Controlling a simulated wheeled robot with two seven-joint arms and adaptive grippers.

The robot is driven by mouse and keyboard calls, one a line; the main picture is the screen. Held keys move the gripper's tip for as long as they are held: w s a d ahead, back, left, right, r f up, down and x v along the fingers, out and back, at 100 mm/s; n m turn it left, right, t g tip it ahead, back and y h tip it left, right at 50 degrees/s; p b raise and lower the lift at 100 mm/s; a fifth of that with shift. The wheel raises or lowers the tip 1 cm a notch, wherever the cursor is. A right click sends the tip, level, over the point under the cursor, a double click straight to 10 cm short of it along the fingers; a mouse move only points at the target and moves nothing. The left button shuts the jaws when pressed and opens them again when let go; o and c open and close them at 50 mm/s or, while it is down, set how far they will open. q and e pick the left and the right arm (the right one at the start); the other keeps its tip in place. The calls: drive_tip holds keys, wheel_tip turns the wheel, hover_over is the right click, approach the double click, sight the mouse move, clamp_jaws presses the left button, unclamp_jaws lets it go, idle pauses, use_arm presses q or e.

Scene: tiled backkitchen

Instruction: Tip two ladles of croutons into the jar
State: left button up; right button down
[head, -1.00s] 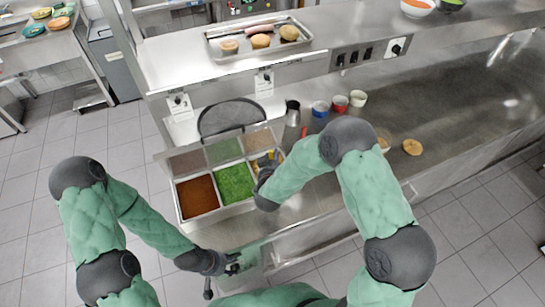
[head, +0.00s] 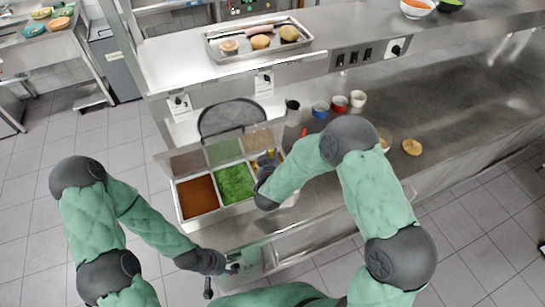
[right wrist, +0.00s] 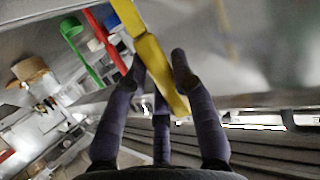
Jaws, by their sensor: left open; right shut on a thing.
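My right gripper (right wrist: 163,80) is shut on a yellow ladle handle (right wrist: 160,65), seen in the right wrist view. In the head view this gripper is over the right side of the bin tray, largely hidden by my arm, with a bit of yellow showing. The ladle's bowl and any croutons in it cannot be made out. A round pale vessel (head: 386,145), perhaps the jar, is partly hidden behind my right arm, with a round wooden lid (head: 411,147) to its right. My left gripper (head: 233,263) is open and empty in front of the counter.
The bin tray (head: 223,212) holds several fillings, including brown (head: 197,196) and green (head: 236,183). Blue (head: 320,109), red (head: 339,103) and cream (head: 357,99) cups stand behind. Green (right wrist: 78,45) and red (right wrist: 106,38) utensils show in the wrist view.

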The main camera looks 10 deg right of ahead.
drive_tip(key=shift+r+p, duration=3)
drive_tip(key=shift+r, duration=1.5)
drive_tip(key=shift+f, duration=0.15)
